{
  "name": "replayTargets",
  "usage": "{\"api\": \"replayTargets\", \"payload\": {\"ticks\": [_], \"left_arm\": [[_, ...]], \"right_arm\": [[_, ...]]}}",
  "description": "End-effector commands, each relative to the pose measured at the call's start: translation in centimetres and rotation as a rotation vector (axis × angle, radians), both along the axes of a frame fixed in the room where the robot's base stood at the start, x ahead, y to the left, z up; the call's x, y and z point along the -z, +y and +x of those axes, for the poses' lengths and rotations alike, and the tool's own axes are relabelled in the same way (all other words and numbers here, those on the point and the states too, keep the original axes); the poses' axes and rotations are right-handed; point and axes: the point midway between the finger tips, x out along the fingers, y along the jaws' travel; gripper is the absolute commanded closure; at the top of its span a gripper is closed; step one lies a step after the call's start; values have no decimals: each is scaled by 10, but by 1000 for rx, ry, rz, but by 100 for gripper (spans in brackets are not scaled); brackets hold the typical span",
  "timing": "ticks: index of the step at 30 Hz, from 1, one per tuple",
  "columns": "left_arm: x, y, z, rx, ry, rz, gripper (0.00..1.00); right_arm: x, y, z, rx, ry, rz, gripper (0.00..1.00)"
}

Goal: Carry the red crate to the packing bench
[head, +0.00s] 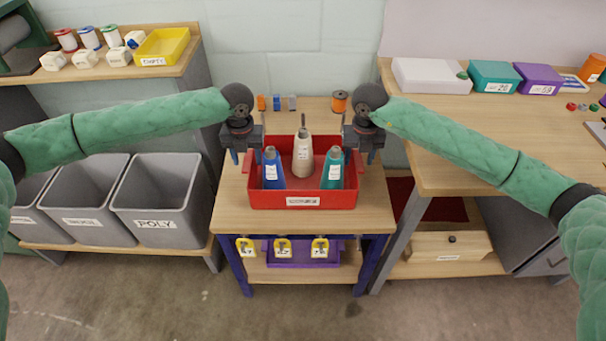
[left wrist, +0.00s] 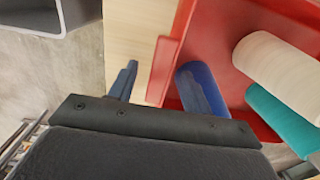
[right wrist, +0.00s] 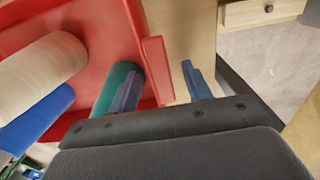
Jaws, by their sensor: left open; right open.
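The red crate (head: 302,200) sits on a small wooden table (head: 232,205). A blue cone (head: 272,172), a cream cone (head: 302,158) and a teal cone (head: 333,172) stand in it. My left gripper (head: 246,158) is open at the crate's left side. In the left wrist view, its fingers lie on either side of the crate's left rim (left wrist: 163,68), apart from it. My right gripper (head: 358,157) is open at the right side. In the right wrist view, its fingers lie on either side of the right rim (right wrist: 155,68). I cannot tell how deep the fingers reach.
A higher wooden bench (head: 450,165) with a white box (head: 430,75) and other boxes stands on the right. Grey bins (head: 160,205) and a shelf with a yellow tray (head: 162,47) are on the left. Small spools (head: 276,103) stand behind the crate. The floor in front is clear.

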Motion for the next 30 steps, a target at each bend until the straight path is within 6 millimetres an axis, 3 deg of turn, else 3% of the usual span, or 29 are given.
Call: {"api": "replayTargets", "payload": {"ticks": [3, 10, 30], "left_arm": [[0, 0, 0, 0, 0, 0, 55], [0, 0, 0, 0, 0, 0, 100], [-14, 0, 1, -1, -1, 0, 100]], "right_arm": [[0, 0, 0, 0, 0, 0, 55], [0, 0, 0, 0, 0, 0, 100], [-14, 0, 1, 0, -1, 0, 100]]}}
